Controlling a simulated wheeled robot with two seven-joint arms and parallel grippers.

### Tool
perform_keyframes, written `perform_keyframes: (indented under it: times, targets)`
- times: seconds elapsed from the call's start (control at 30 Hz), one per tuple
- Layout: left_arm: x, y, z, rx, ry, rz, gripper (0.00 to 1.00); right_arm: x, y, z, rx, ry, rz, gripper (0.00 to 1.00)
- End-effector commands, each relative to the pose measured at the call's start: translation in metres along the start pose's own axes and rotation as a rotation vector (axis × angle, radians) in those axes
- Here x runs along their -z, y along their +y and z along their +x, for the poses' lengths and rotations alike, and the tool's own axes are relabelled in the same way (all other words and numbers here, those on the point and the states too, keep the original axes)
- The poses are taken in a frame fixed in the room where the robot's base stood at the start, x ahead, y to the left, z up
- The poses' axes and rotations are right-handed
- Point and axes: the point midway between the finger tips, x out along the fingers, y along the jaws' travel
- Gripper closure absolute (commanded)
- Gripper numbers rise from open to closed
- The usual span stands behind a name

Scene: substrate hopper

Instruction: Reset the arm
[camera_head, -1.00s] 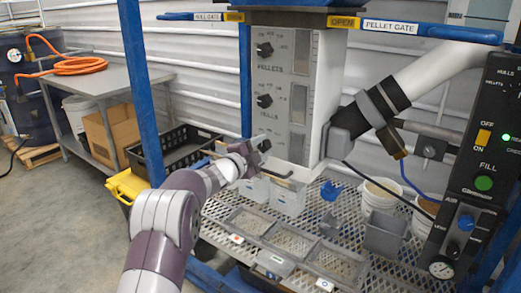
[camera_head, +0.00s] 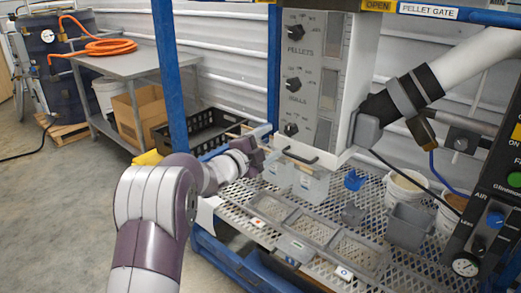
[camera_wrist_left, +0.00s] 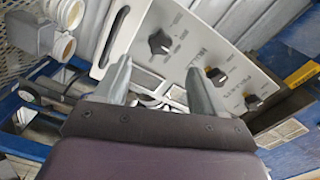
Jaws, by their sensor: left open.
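My left arm reaches in from the bottom of the head view. Its left gripper (camera_head: 276,142) is open and empty, in front of the lower part of the grey control panel (camera_head: 302,70). In the left wrist view the two fingers (camera_wrist_left: 160,82) stand apart with nothing gripped between them. The panel with its black knobs (camera_wrist_left: 160,42) shows beyond them, tilted in that view. My right gripper is not in view.
White buckets (camera_head: 404,189) stand at right. A blue post (camera_head: 170,75) rises behind my arm. A black crate (camera_head: 205,128) is at left. Open floor lies at lower left.

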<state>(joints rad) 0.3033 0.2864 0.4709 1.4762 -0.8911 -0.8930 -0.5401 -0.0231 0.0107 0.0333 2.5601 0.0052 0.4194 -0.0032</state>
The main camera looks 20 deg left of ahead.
Motion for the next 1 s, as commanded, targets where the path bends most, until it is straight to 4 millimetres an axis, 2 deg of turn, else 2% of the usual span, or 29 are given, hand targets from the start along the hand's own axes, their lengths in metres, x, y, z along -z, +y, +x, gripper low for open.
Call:
perform_keyframes:
  times: [0.1, 0.2, 0.7, 0.77, 0.87, 0.9, 0.93, 1.0]
  targets:
    - [0.000, 0.000, -0.023, -0.001, -0.002, 0.000, 0.31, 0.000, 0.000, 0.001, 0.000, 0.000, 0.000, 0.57]
    - [0.000, 0.000, -0.033, 0.000, -0.001, -0.001, 0.31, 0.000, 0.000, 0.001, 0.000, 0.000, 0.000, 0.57]
    - [0.000, 0.001, -0.037, -0.002, -0.001, -0.009, 0.31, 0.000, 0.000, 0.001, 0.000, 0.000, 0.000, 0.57]
    - [-0.010, 0.005, -0.037, -0.022, -0.049, -0.051, 0.31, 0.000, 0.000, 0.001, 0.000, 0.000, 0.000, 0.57]
    - [-0.053, 0.038, -0.054, -0.091, -0.289, -0.252, 0.31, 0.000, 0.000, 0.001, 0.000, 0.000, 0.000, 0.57]
    - [-0.072, 0.060, -0.073, -0.127, -0.439, -0.381, 0.31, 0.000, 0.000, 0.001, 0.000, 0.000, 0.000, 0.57]
    - [-0.080, 0.081, -0.090, -0.160, -0.562, -0.491, 0.31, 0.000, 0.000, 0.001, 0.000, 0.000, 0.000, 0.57]
    - [-0.078, 0.129, -0.136, -0.240, -0.823, -0.725, 0.31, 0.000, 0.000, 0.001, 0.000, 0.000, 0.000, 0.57]
